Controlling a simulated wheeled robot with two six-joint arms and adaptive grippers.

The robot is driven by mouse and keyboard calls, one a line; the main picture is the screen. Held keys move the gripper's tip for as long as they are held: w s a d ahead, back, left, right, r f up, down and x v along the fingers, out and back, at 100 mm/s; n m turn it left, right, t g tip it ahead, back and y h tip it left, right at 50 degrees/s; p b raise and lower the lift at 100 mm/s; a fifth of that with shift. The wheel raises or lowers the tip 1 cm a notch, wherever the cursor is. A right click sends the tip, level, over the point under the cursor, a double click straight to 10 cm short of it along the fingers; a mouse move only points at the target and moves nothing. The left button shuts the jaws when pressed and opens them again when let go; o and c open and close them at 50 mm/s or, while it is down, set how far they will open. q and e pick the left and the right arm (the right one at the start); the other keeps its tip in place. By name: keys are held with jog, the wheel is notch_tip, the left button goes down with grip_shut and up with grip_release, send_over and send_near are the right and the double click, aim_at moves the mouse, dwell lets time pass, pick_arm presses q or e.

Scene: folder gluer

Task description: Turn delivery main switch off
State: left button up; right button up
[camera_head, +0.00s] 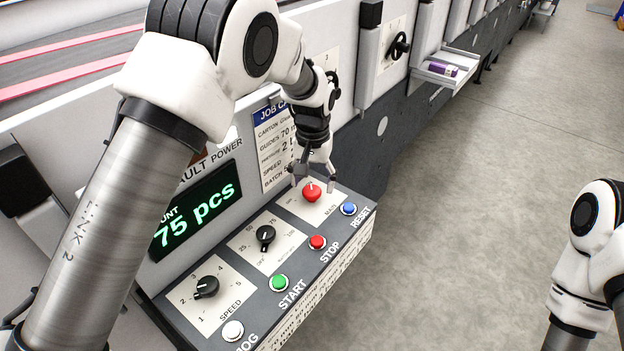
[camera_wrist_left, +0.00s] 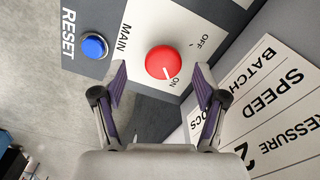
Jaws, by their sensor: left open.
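The main switch is a red round knob (camera_head: 312,193) on a white plate at the far end of the sloped control panel (camera_head: 328,239). In the left wrist view the knob (camera_wrist_left: 162,62) has a white pointer line aimed at ON, with OFF marked farther round and MAIN printed beside it. My left gripper (camera_head: 312,187) is open just above the knob. In the left wrist view its two fingers (camera_wrist_left: 161,85) stand on either side of the knob's near edge, apart from it. My right arm shows at the right edge, but its gripper is out of view.
A blue RESET button (camera_head: 348,208) sits close beside the knob, with a red STOP button (camera_head: 317,242) and a green START button (camera_head: 279,283) along the panel. A black dial (camera_head: 265,234) is nearby. A job card (camera_head: 270,150) stands behind. The floor to the right is clear.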

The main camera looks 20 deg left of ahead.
aim_at(311, 189)
pick_arm(q)
jog(key=f, duration=0.2)
jog(key=shift+w+a+f, duration=0.35)
jog(key=shift+w+f, duration=0.25)
jog(key=shift+f, duration=0.05)
jog(key=shift+s+d+r, duration=0.15)
jog(key=shift+c, duration=0.3)
jog(key=shift+s+r, duration=0.1)
jog(key=shift+s, duration=0.05)
jog(key=c, duration=1.1)
pick_arm(e)
jog(key=shift+w+a+r, duration=0.15)
jog(key=shift+w+r, duration=0.15)
jog(key=shift+w, duration=0.05)
